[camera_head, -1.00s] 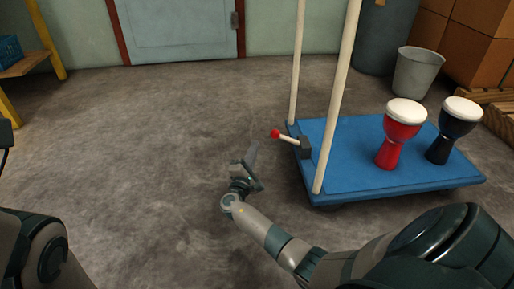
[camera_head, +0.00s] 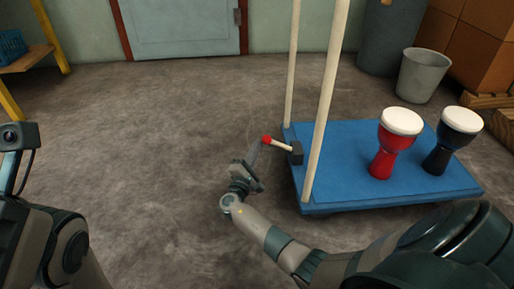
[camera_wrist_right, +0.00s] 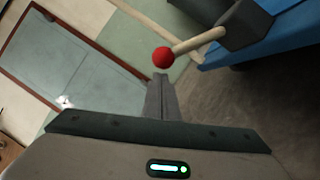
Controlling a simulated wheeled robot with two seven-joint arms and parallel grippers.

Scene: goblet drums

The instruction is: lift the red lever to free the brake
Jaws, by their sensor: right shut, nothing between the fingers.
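The red lever has a red ball knob (camera_head: 267,140) on a pale rod (camera_head: 282,146), fixed to a dark block (camera_head: 296,153) at the left edge of the blue cart (camera_head: 350,195). The rod slopes slightly upward to the knob. My right gripper (camera_head: 254,153) is shut and empty, close to the left of and just below the knob. In the right wrist view the knob (camera_wrist_right: 163,57) shows just beyond the shut fingertips (camera_wrist_right: 160,76); whether they touch cannot be told. My left arm is at the left edge; its fingers are out of view.
A red drum (camera_head: 392,150) and a dark blue drum (camera_head: 453,140) stand on the cart. Two pale posts (camera_head: 327,100) rise from its left side. A grey bin (camera_head: 421,75) stands behind. The floor left of the cart is clear.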

